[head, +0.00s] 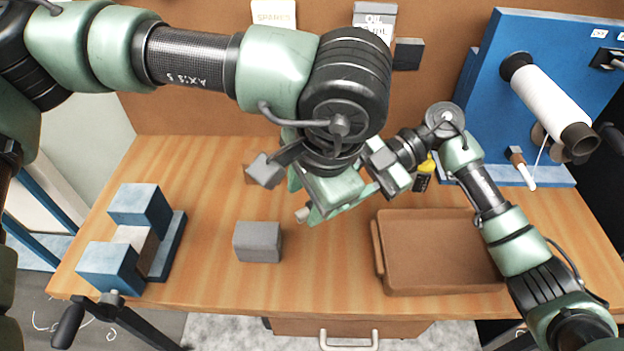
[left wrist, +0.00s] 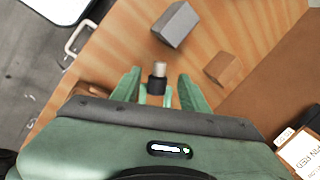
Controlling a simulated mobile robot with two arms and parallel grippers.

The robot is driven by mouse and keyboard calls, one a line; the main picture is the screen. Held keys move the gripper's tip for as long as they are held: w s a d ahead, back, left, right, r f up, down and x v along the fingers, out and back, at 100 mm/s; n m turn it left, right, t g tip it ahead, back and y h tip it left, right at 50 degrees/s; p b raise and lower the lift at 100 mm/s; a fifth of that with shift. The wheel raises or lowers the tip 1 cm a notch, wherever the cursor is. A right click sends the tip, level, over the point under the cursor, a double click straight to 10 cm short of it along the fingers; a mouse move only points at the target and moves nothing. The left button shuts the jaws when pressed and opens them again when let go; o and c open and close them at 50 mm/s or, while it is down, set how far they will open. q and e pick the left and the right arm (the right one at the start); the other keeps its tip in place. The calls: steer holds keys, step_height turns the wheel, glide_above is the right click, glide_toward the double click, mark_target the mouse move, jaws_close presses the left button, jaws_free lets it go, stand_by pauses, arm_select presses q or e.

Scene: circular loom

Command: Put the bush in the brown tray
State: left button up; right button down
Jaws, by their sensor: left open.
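The bush looks like a small cylinder, silver at one end and black at the other, in the left wrist view (left wrist: 158,71). It stands out between the two green fingers of my left gripper, which are apart on either side of it. In the head view only its pale end (head: 302,215) shows beside the fingers. My left gripper (head: 325,208) is open, pointing down over the middle of the table. I cannot tell whether the fingers touch the bush. The brown tray (head: 440,286) lies right of it, looking empty.
A grey block (head: 257,242) stands left of the gripper, and a small brown block (left wrist: 223,68) lies nearby. A blue fixture (head: 125,265) is at the left. A blue loom stand with a white spool (head: 548,100) and a yellow-black bottle (head: 424,176) are at the back right.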

mark_target(301, 215)
arm_select(q)
steer(key=x, duration=0.5)
steer(key=shift+w+f, duration=0.1)
steer(key=shift+f, duration=0.2)
jaws_close()
arm_select(e)
steer(key=c, duration=1)
jaws_free()
